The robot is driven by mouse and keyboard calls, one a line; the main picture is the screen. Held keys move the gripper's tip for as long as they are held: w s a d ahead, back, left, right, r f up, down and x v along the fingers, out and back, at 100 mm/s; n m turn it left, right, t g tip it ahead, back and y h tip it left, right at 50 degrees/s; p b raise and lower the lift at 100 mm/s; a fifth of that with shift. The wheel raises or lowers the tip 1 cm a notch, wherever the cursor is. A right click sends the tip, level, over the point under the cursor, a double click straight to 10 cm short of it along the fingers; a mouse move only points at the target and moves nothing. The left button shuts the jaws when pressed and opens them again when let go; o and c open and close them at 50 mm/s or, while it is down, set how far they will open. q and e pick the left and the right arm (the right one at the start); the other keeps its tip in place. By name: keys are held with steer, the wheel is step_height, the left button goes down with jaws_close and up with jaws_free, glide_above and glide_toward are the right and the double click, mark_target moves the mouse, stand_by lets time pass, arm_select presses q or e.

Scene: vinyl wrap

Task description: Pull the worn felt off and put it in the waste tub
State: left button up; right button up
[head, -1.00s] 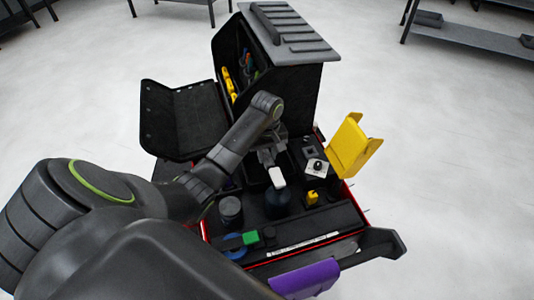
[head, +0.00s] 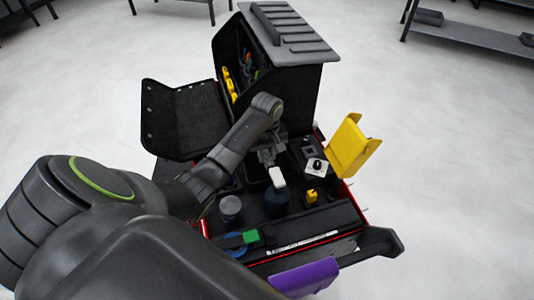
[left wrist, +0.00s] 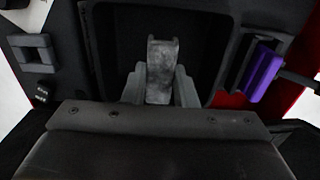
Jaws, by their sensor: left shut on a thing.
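My left gripper (head: 272,165) is over the black cart, pointing down. In the left wrist view its fingers (left wrist: 160,88) are shut on a worn grey felt strip (left wrist: 161,62). The felt's pale end (head: 277,177) also shows in the head view. Behind the felt in the wrist view is a dark, open, box-shaped tub (left wrist: 91,45). The felt is in front of its opening; I cannot tell how far above the bottom it is. In the head view my arm partly covers this tub. My right gripper is not in view.
A yellow holder (head: 350,150) rises at the cart's right edge. A dark bottle (head: 276,203) and a grey-topped jar (head: 231,208) stand in front of the gripper. A tall tool cabinet (head: 292,95) stands behind. A purple piece (head: 305,278) hangs at the front edge.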

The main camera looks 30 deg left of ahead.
arm_select(q)
steer(key=shift+f, duration=0.55)
steer(key=o, duration=1)
step_height(320, 180, up, 9)
steer(key=shift+f+p, duration=0.1)
steer(key=shift+p, duration=0.2)
step_height(320, 180, up, 9)
steer(key=p, duration=0.8)
steer(key=shift+f, duration=0.2)
